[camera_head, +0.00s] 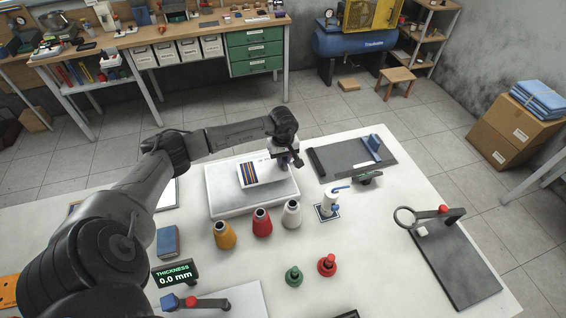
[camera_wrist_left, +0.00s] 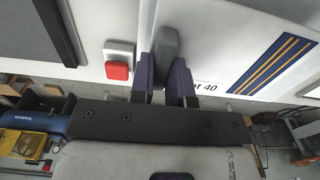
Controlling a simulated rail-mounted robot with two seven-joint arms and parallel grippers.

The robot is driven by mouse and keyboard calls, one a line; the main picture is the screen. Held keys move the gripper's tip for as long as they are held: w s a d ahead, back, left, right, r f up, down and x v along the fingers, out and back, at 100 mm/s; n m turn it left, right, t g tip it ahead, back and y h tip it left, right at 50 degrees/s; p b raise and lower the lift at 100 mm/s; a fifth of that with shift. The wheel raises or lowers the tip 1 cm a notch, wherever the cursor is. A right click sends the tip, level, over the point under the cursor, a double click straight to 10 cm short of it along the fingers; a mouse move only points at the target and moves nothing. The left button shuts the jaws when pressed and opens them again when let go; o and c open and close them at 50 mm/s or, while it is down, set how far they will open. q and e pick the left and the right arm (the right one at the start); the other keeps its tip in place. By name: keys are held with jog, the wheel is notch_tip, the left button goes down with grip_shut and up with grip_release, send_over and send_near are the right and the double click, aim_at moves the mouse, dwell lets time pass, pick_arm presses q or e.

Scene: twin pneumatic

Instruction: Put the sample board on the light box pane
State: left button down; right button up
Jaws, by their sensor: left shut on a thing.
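The sample board (camera_head: 256,176), white with a dark blue patch striped in orange, is over the light box pane (camera_head: 222,190) in the head view. I cannot tell whether it touches the pane. My left gripper (camera_head: 279,156) comes from above at the board's far right corner. In the left wrist view the purple fingers (camera_wrist_left: 165,84) are shut on a grey grip of the board (camera_wrist_left: 235,55). Part of the print, "t 40", shows beside the fingers. My right gripper is not in view.
Yellow, red and white cones (camera_head: 262,223) stand just in front of the light box. A red button (camera_wrist_left: 117,71) shows beside the fingers in the wrist view.

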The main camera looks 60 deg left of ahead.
pick_arm(q)
jog(key=shift+f, duration=1.25)
jog(key=shift+f, duration=0.2)
jog(key=c, duration=1.1)
grip_release()
jog(key=shift+r, duration=0.15)
notch_tip(320, 180, up, 12)
jog(key=shift+r, duration=0.1)
jog(key=shift+d, duration=0.1)
